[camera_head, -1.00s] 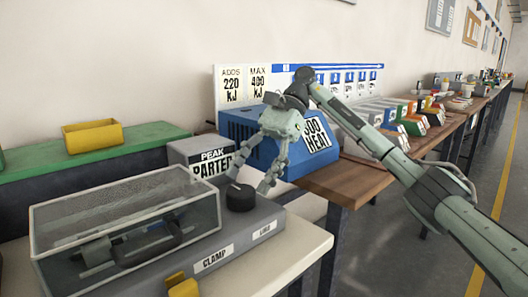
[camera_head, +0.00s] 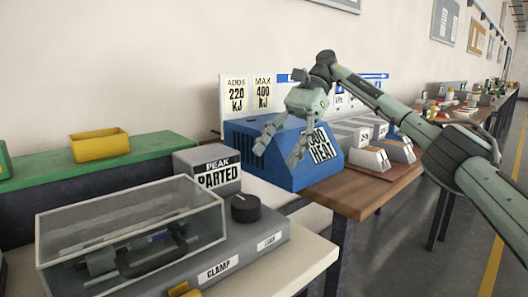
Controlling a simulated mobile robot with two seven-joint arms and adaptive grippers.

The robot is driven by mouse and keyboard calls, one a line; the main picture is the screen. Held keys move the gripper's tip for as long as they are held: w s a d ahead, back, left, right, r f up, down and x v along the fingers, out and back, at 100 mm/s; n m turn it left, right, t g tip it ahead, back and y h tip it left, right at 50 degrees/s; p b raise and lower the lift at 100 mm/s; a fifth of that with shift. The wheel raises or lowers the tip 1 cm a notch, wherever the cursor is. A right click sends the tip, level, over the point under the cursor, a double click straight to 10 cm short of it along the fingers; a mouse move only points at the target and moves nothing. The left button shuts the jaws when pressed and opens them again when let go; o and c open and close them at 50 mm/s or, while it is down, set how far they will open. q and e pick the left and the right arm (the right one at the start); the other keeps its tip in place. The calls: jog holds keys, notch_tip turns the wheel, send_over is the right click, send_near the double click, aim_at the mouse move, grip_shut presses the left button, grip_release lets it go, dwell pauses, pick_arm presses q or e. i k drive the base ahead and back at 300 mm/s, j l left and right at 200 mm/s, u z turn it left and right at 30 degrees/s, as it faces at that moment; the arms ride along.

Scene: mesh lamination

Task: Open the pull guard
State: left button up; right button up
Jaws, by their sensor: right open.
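The pull guard (camera_head: 130,212) is a clear box-shaped cover at the lower left of the head view. It is down over the grey tester, with dark clamp parts (camera_head: 150,250) visible through it. A black knob (camera_head: 245,208) stands on the tester to the right of the guard. My right gripper (camera_head: 280,148) is open and empty, above and behind the knob, in front of the blue heat box (camera_head: 247,150). It is apart from the guard. My left gripper is not in view.
A grey box reading "PEAK PARTED" (camera_head: 205,172) stands behind the guard. A green bench (camera_head: 40,170) with a yellow bin (camera_head: 100,145) is at the left. Grey blocks (camera_head: 367,160) stand on the wooden table (camera_head: 350,195). Clear floor lies at the right.

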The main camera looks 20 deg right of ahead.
aim_at(140, 272)
jog(key=k, duration=1.5)
